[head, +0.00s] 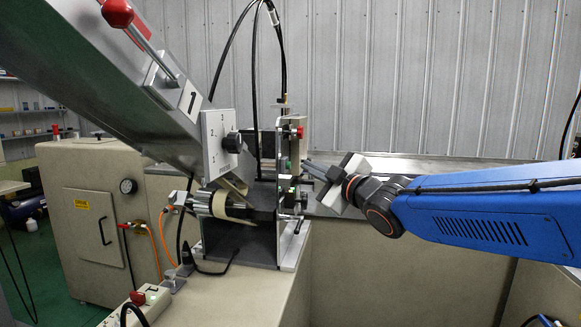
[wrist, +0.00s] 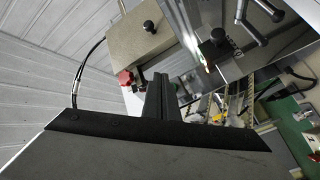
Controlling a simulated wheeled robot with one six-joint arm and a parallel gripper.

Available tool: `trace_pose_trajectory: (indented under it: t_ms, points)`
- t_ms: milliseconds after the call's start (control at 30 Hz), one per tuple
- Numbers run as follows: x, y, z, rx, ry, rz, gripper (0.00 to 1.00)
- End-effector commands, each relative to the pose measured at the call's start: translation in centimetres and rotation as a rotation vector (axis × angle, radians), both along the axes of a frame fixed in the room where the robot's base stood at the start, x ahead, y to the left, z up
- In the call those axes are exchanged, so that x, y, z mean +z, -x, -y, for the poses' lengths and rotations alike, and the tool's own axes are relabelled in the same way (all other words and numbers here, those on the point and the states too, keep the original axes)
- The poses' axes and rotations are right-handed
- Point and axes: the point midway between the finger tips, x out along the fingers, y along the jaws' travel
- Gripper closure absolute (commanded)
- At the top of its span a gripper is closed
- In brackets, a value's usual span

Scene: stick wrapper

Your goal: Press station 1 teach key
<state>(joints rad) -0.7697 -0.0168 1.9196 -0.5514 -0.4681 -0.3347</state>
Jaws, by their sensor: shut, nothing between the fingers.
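The station carrying a "1" plate (head: 190,100) has an upright end panel (head: 293,140) facing my gripper. A red knob (head: 300,132) and a small green-lit spot (head: 284,164) show on that panel. I cannot tell which small part is the teach key. My gripper (head: 308,168) is shut and empty, with its fingertips just right of the panel, below the red knob. Whether they touch anything is unclear. In the wrist view the shut fingers (wrist: 158,88) point toward the station, with a red knob (wrist: 126,78) on their left and a green light (wrist: 201,57) on their right.
A sloping metal chute (head: 100,75) with a red-balled lever (head: 117,13) is at upper left. A roller assembly (head: 225,205) sits below it. Black cables (head: 253,80) rise behind the panel. A beige cabinet (head: 95,220) stands at left. The counter front right of the station is clear.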

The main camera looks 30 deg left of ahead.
Motion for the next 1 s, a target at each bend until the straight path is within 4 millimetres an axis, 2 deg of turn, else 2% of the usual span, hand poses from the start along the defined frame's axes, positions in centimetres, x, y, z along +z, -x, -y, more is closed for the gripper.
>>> trace_pose_trajectory:
  t_ms: [433, 1000]
  points:
    - [0.0, -0.8, 3.5, -0.001, 0.0, 0.001, 1.0]
    - [-0.1, -0.9, 3.8, 0.0, 0.001, -0.001, 1.0]
